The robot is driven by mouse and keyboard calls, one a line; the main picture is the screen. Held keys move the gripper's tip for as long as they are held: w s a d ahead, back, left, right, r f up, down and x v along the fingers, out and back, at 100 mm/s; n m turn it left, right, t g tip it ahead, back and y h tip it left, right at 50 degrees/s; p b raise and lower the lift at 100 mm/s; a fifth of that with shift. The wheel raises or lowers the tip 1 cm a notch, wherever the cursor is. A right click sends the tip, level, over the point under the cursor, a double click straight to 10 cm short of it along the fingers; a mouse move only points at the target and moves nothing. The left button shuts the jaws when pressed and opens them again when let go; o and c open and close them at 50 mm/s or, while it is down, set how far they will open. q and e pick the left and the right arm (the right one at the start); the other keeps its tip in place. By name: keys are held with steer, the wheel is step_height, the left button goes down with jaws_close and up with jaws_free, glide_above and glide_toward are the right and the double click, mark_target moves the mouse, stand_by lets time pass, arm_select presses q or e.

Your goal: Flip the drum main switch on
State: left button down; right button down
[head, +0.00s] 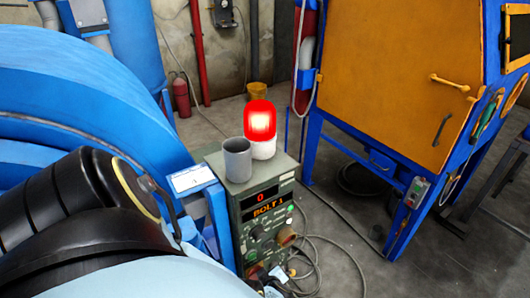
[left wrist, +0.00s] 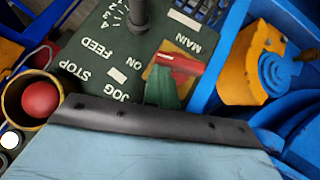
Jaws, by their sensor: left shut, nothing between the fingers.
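The drum control box (head: 262,218) is a grey-green cabinet with a lit display reading 0 above orange text. In the left wrist view its panel (left wrist: 118,50) fills the middle, upside down, with MAIN, JOG, FEED, STOP and ON labels. The main switch (left wrist: 180,64) shows red on a yellowish plate beside the MAIN label, with a green part below it; its exact position is hard to tell. My left gripper (left wrist: 150,118), pale blue with a dark edge, is shut and empty, close to the panel just below the switch. Its fingertips are not clearly visible. My right gripper is out of view.
A lit red beacon (head: 261,125) and a grey cup (head: 237,160) stand on the box. The blue drum machine (head: 75,90) is at left. A red button in a yellow collar (left wrist: 40,98) is on the panel. Cables (head: 318,262) lie on the floor; an orange-doored cabinet (head: 400,65) stands right.

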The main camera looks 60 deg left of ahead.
arm_select(q)
steer(key=shift+w+a+f, duration=0.1)
steer(key=shift+w, duration=0.45)
stand_by(0.5)
steer(key=d+r+p, duration=0.7)
steer(key=r+p, duration=0.3)
steer(key=r, duration=0.1)
steer(key=shift+s+p, duration=0.25)
steer(key=shift+p, duration=0.05)
stand_by(0.5)
